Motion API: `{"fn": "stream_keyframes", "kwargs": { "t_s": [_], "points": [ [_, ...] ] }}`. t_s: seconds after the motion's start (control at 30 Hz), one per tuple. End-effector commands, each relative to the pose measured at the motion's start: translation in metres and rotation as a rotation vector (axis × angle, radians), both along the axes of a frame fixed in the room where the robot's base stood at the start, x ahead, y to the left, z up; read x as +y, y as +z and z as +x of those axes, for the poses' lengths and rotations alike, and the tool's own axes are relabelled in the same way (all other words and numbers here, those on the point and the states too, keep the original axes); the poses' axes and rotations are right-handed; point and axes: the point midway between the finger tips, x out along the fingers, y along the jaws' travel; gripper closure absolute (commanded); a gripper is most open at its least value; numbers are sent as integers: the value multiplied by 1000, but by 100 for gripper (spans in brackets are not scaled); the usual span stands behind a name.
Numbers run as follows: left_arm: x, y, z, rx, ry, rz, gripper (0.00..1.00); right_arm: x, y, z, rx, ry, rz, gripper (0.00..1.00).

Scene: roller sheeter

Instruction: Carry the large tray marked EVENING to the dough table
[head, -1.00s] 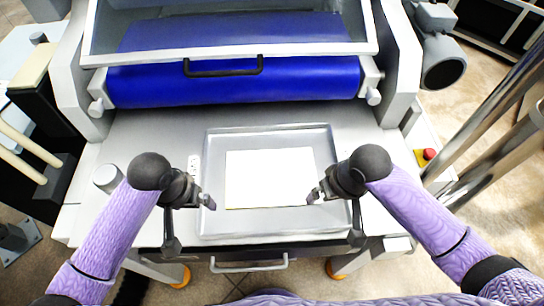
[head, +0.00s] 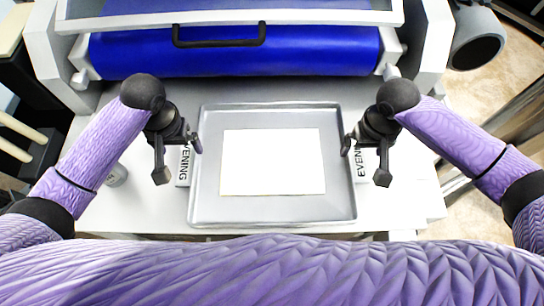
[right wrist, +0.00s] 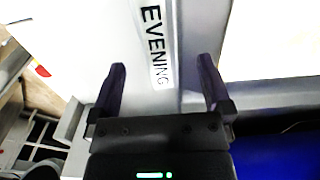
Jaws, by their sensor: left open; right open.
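The large grey tray (head: 270,210) lies flat on the white bed of the machine, with a white sheet (head: 272,162) in it. EVENING labels show along its left side (head: 184,168) and right side (head: 361,166). My left gripper (head: 179,163) is open over the left label, one finger near the rim and one further out. My right gripper (head: 365,163) is open over the right label in the same way. In the right wrist view, the EVENING label (right wrist: 157,45) shows between the open fingers (right wrist: 161,68). Contact with the tray cannot be told.
A blue roller (head: 235,52) with a black handle (head: 219,41) and a clear guard stands just behind the tray. The machine's side frames rise left and right, with a motor (head: 476,38) at the right. My purple body fills the front.

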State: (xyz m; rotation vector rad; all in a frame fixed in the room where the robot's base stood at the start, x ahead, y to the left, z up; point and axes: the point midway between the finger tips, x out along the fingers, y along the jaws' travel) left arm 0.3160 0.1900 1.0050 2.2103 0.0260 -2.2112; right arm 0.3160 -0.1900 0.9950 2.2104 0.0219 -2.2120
Motion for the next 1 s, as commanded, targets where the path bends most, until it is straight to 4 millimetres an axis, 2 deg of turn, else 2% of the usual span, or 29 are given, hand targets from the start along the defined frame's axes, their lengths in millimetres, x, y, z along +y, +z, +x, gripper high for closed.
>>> {"fn": "stream_keyframes", "kwargs": {
  "t_s": [0.1,0.3,0.67,1.0],
  "points": [
    [0,-21,0,2,0,-1,0,0,-21,-1,3,0,0,0],
    [-1,-42,0,1,-1,-1,0,0,-43,0,0,1,0,0],
    [0,-46,0,-1,-1,-1,2,0,-46,0,-1,1,0,2],
    [0,-46,0,-1,-1,-1,74,0,-46,0,-1,1,0,74]
  ]
}}
